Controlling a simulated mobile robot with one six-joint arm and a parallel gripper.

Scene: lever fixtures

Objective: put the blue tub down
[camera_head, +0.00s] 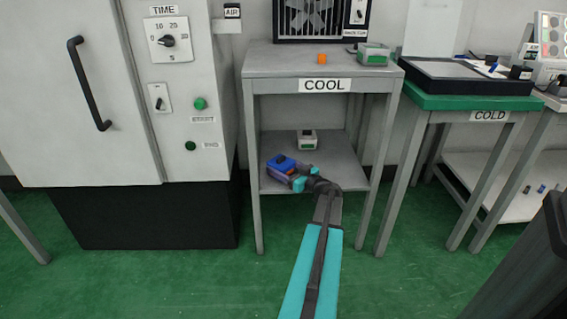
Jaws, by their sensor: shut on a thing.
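The blue tub (281,162) is at the left front part of the lower shelf of the table labelled COOL. My gripper (298,179) reaches in from the front and is shut on the tub at its right front side. The gripper hides part of the tub. I cannot tell whether the tub's underside touches the lower shelf (342,172) or is a little above it.
A small white and green box (307,139) stands behind on the same shelf. Table legs flank the shelf. A large cabinet (90,90) stands left.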

